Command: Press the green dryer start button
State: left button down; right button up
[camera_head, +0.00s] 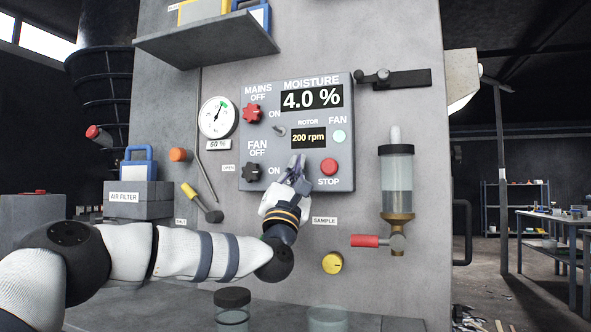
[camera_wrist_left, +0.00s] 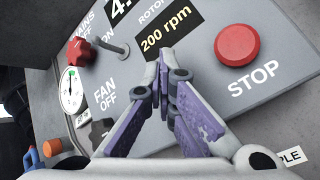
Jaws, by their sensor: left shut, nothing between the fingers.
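A grey control panel (camera_head: 265,160) is mounted on the machine wall and also fills much of the left wrist view (camera_wrist_left: 210,30). My left gripper (camera_head: 297,163) is shut and empty, with its tips in front of the lower middle of the panel, left of the red STOP button (camera_head: 329,167). In the left wrist view the shut fingers (camera_wrist_left: 166,62) point at the panel just below the 200 rpm display (camera_wrist_left: 167,36). I see no green push button; the fingers hide that patch of panel. I cannot tell whether they touch it. My right gripper is not in view.
The panel carries a pale green FAN lamp (camera_head: 339,136), a red MAINS knob (camera_head: 251,113), a black FAN knob (camera_head: 250,172) and a MOISTURE display (camera_head: 311,97) reading 4.0 %. A sight glass (camera_head: 397,178) with a red-handled valve (camera_head: 366,241) stands out at right.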

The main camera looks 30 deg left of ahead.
pick_arm(q)
jog(key=shift+s+d+p, duration=0.2)
jog(key=shift+s+p, duration=0.2)
jog(key=shift+s, duration=0.5)
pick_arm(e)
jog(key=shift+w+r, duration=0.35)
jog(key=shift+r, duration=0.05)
pick_arm(q)
jog(key=s+p, duration=0.1)
jog(key=s, duration=0.1)
jog(key=s+d+p, duration=0.1)
jog(key=s, duration=0.2)
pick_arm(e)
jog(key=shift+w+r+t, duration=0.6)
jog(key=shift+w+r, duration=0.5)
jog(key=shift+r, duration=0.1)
pick_arm(q)
jog(key=shift+w, duration=0.1)
jog(key=shift+f, duration=0.1)
